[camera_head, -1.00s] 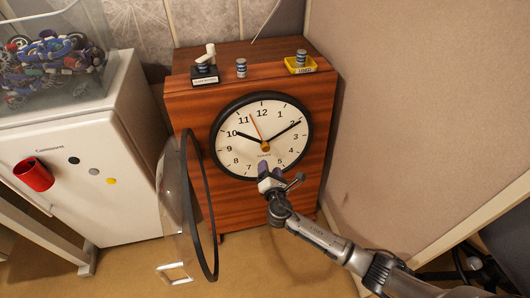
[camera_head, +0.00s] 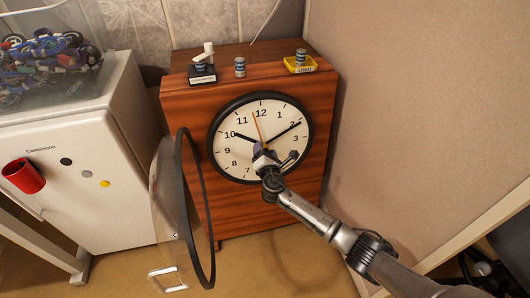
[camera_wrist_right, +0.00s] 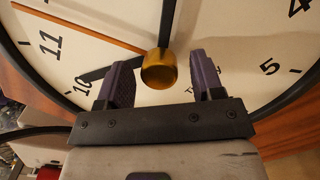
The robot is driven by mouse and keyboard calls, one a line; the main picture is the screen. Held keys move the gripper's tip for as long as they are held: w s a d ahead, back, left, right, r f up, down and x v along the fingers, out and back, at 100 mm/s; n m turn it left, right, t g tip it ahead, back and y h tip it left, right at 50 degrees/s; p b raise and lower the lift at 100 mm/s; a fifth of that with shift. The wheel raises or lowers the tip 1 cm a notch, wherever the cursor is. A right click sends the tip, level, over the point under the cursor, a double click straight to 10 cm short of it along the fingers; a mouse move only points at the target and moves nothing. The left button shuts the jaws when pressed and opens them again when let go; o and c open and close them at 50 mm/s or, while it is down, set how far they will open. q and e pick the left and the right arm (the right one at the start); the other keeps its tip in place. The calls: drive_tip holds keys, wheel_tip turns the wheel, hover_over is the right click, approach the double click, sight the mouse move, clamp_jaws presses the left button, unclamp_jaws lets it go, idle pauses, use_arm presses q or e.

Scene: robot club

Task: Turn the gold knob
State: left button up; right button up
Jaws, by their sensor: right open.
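The gold knob (camera_wrist_right: 158,70) sits at the centre of a white clock face (camera_head: 285,122), where the hands meet. In the head view my right gripper covers the knob. My right gripper (camera_wrist_right: 160,82) is open, with its two purple-padded fingers on either side of the knob in the wrist view. The knob shows between the fingertips, and I cannot tell whether either finger touches it. In the head view the right gripper (camera_head: 265,155) is in front of the clock's centre. My left gripper is not in view.
The clock is set in a wooden cabinet (camera_head: 180,112). Its round glass cover (camera_head: 170,200) hangs open at the left. Small cans, a black stand and a yellow tray (camera_head: 300,66) are on top. A white fridge (camera_head: 110,160) is left, a beige partition (camera_head: 420,110) right.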

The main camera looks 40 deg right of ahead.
drive_tip(key=shift+c, duration=0.2)
drive_tip(key=c, duration=0.9)
drive_tip(key=shift+m, duration=0.3)
drive_tip(key=m, duration=0.4)
drive_tip(key=m+g, duration=0.1)
drive_tip(key=m, duration=0.3)
drive_tip(key=shift+m+g, duration=0.3)
drive_tip(key=shift+m, duration=0.1)
drive_tip(key=m+p, duration=0.1)
drive_tip(key=m, duration=0.2)
drive_tip(key=shift+r+m+g, duration=0.15)
drive_tip(key=shift+m+g, duration=0.15)
drive_tip(key=shift+m+y+p, duration=0.3)
drive_tip(key=shift+m+p, duration=0.2)
drive_tip(key=shift+m, duration=1.6)
